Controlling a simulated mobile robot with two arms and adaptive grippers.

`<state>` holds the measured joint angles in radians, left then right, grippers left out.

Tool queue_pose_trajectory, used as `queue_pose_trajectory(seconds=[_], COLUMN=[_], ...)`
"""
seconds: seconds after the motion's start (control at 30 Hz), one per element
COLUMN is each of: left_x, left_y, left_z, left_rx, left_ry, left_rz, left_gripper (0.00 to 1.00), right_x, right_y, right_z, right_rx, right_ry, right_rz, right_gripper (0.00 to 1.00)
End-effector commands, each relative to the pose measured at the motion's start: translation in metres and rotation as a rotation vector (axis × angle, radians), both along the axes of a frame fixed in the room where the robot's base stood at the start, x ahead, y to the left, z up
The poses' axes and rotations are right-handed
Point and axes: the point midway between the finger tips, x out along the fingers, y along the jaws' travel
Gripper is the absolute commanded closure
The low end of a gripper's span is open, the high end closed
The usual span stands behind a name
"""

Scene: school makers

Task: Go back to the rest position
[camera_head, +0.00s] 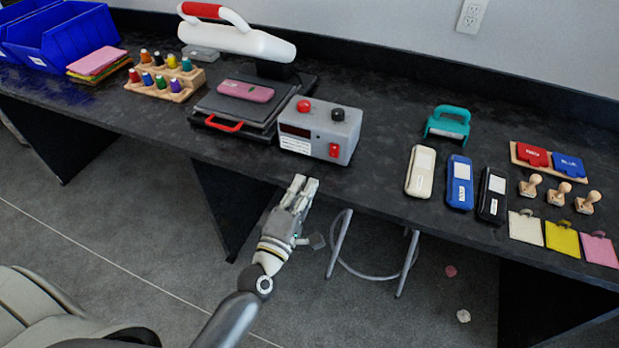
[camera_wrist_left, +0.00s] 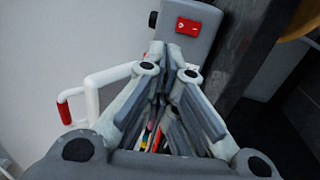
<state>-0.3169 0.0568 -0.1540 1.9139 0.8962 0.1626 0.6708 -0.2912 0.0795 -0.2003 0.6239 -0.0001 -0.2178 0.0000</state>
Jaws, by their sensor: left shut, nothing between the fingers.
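My left gripper (camera_head: 303,184) is in front of the table's front edge, below the grey control box, with its fingers together and nothing between them. In the left wrist view the closed fingers (camera_wrist_left: 165,50) point toward the grey box with a red switch (camera_wrist_left: 188,26). The gripper looks apart from the table and the box. My right gripper is not in view.
The dark table (camera_head: 385,125) runs across the view. On it are a heat press (camera_head: 240,45), the control box (camera_head: 318,130), several bottles in a wooden rack (camera_head: 165,90), blue bins (camera_head: 60,35), phone-like cases (camera_head: 460,182) and stamps (camera_head: 560,192). A stool (camera_head: 340,243) stands below.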

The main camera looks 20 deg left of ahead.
Motion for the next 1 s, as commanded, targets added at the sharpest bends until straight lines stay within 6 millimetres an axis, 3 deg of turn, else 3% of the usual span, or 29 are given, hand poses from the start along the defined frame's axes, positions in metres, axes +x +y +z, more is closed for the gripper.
queue_pose_trajectory(seconds=[0.27,0.63,0.73,0.87,1.0], left_x=[-0.006,-0.006,-0.006,-0.007,-0.023], left_y=[0.0,0.0,-0.001,-0.007,-0.016], left_z=[0.001,0.001,-0.008,-0.056,-0.153], left_rx=[0.0,0.0,0.019,0.134,0.372], left_ry=[0.0,0.0,0.016,0.105,0.283], left_rz=[0.0,0.0,-0.004,-0.024,-0.093], left_gripper=[1.0,1.0,1.0,1.0,1.0], right_x=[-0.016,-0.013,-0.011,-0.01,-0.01], right_y=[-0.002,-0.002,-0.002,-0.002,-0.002], right_z=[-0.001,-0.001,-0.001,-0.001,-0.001], right_rx=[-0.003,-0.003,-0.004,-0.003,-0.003], right_ry=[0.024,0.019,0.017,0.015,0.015], right_rz=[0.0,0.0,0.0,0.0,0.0], right_gripper=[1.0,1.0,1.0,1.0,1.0])
